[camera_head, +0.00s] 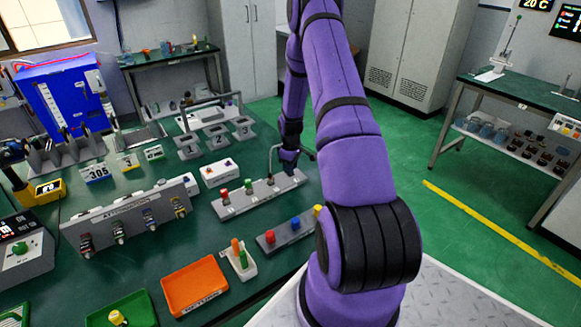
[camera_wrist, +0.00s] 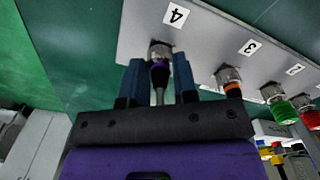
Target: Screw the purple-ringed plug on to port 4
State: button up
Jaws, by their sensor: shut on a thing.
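In the wrist view my gripper (camera_wrist: 158,88) is shut on the purple-ringed plug (camera_wrist: 159,76), one finger on each side of it. The plug's front end meets the metal fitting of port 4 (camera_wrist: 160,50), in line with it. How far it is screwed on cannot be told. The label "4" (camera_wrist: 176,15) is on the grey panel above. In the head view my gripper (camera_head: 288,166) is over the right end of the grey port strip (camera_head: 235,208). The plug is hidden there behind my gripper.
Port 3, close to my right finger, holds an orange-ringed plug (camera_wrist: 233,88). A green plug (camera_wrist: 284,110) and a red plug (camera_wrist: 310,118) stand farther along. A strip with red and blue pegs (camera_head: 266,240) lies nearer the table edge, beside my arm.

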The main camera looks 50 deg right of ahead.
jog(key=m, duration=1)
jog(key=shift+m, duration=0.4)
jog(key=m, duration=0.3)
jog(key=shift+m, duration=0.3)
jog(key=m, duration=0.3)
jog(key=shift+m, duration=0.3)
jog(key=m, duration=0.3)
jog(key=shift+m, duration=0.3)
jog(key=m, duration=0.6)
jog(key=shift+m, duration=0.4)
jog(key=o, duration=0.9)
